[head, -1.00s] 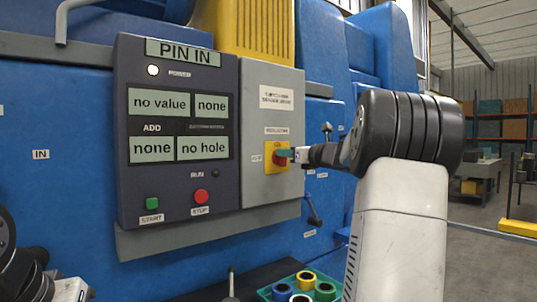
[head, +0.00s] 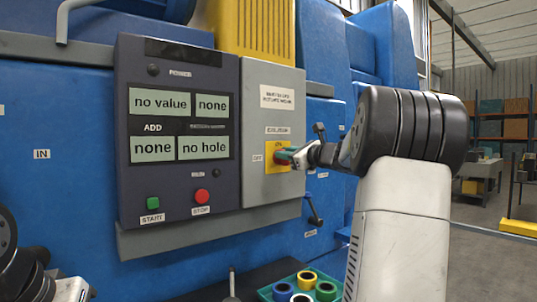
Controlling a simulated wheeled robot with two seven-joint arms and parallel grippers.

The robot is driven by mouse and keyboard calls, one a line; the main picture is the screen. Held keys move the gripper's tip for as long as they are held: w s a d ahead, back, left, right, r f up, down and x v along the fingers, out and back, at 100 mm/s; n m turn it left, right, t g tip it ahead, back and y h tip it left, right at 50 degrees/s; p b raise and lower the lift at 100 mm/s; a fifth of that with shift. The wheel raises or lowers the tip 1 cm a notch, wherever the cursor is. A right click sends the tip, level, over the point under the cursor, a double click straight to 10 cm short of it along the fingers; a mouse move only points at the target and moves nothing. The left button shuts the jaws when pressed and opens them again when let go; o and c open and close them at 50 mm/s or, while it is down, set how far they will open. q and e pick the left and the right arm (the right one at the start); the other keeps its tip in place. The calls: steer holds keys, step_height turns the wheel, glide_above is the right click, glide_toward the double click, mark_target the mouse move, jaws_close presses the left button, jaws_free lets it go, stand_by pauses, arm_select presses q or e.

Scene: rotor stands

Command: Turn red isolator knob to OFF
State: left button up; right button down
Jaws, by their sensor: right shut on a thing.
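The red isolator knob (head: 282,157) sits on a yellow plate (head: 270,163) on the grey box right of the control panel. A small OFF-like label (head: 258,158) is left of the plate. My right gripper (head: 289,156) reaches in from the right and is shut on the knob, hiding much of it. The knob's handle now looks tilted. The panel's top display (head: 183,52) and the power lamp (head: 153,70) are dark. Part of my left arm shows in the lower left corner, but its fingers are out of the picture.
The panel has a green start button (head: 152,203) and a red stop button (head: 201,196). A lever (head: 314,208) sticks out below right of the box. A green tray (head: 265,294) with several coloured rings stands at the bottom. Open floor lies far right.

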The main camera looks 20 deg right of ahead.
steer(key=shift+s+a+f+n, duration=0.15)
steer(key=shift+f+n, duration=0.15)
steer(key=shift+n, duration=1.85)
steer(key=shift+a+f+n, duration=0.2)
steer(key=shift+f+n, duration=0.05)
steer(key=shift+n, duration=1.85)
steer(key=shift+s+a+f+n, duration=0.15)
steer(key=shift+f+n, duration=0.15)
steer(key=shift+n, duration=1.85)
steer(key=shift+w, duration=0.1)
steer(key=c, duration=1.4)
jaws_free()
steer(key=shift+o, duration=0.2)
steer(key=v, duration=0.7)
steer(key=shift+s+d, duration=0.15)
steer(key=shift+s, duration=0.25)
